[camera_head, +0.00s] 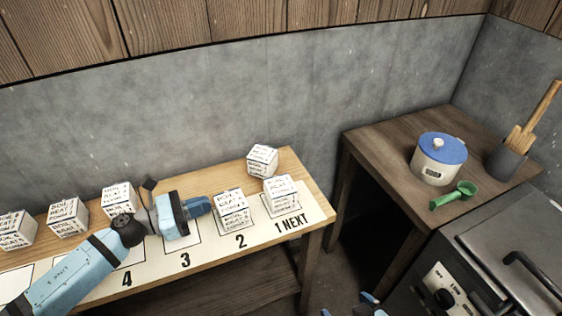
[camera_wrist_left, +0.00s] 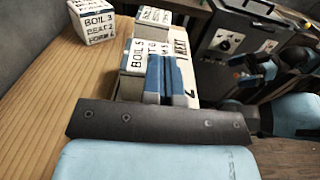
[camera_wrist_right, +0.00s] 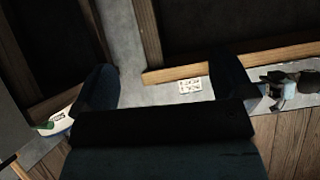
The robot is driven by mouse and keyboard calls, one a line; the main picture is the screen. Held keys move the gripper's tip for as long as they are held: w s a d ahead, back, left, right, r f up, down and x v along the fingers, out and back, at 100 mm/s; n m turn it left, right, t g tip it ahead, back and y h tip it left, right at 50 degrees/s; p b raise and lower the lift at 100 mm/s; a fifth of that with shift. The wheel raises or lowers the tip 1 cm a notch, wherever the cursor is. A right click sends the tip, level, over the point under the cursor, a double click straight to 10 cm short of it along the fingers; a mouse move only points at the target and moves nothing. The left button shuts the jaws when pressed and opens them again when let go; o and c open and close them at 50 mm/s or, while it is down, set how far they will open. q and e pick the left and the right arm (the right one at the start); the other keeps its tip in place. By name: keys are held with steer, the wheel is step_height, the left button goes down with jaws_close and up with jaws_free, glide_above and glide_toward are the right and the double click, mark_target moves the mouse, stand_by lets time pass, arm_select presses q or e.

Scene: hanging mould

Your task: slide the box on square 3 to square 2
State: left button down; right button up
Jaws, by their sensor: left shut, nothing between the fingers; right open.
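A white box with black lettering (camera_head: 232,210) stands on square 2 (camera_head: 241,243). Square 3 (camera_head: 185,259) has no box on it that I can see; my left arm covers part of it. My left gripper (camera_head: 198,206) is shut and empty, just left of the box on square 2. In the left wrist view, its blue fingers (camera_wrist_left: 166,78) are at or very near that box (camera_wrist_left: 133,58); I cannot tell if they touch. My right gripper (camera_wrist_right: 165,85) is open and empty, away from the boxes; only its edge shows at the bottom of the head view.
Another box (camera_head: 280,190) stands on square 1, and one (camera_head: 262,160) sits behind it on bare wood. Several boxes line the table's back left, including one (camera_head: 117,197) behind my left arm. A side table (camera_head: 385,142) holds a blue-lidded pot (camera_head: 438,160) and green scoop (camera_head: 453,195).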

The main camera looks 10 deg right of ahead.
arm_select(q)
step_height(320, 180, up, 6)
steer(key=x, duration=2.1)
steer(key=shift+w+f, duration=0.25)
